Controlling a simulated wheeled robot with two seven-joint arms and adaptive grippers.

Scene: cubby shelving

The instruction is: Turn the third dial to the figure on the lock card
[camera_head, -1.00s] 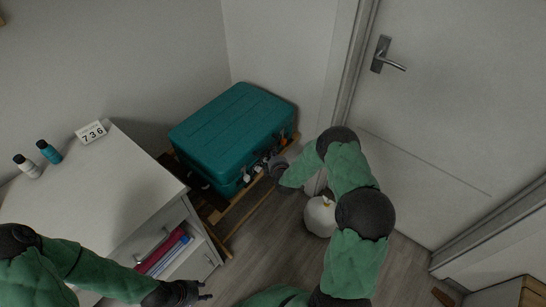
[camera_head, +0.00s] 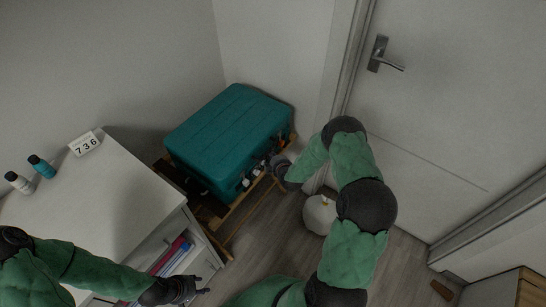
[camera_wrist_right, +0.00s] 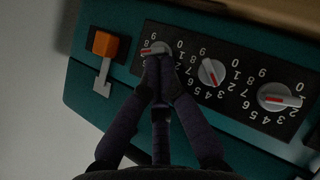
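A teal case (camera_head: 225,135) has a dark panel with three white dials, seen upside down in the right wrist view. The dial at the left of that view, beside an orange latch (camera_wrist_right: 105,45), is the third dial (camera_wrist_right: 158,47); its red mark points left. The middle dial (camera_wrist_right: 211,72) and the right dial (camera_wrist_right: 278,97) are clear of my fingers. My right gripper (camera_wrist_right: 160,65) has its fingertips drawn together on the third dial's knob, partly hiding it. The lock card (camera_head: 85,143) reads 736 on the white cabinet. My left gripper (camera_head: 203,286) is empty, its fingers apart, beside the cabinet front.
The case lies on a wooden slatted rack (camera_head: 248,212). The white cabinet (camera_head: 120,195) carries a teal bottle (camera_head: 42,167) and a white bottle (camera_head: 19,183). A round white object (camera_head: 319,214) stands on the floor below my right arm. A door (camera_head: 440,110) is at the right.

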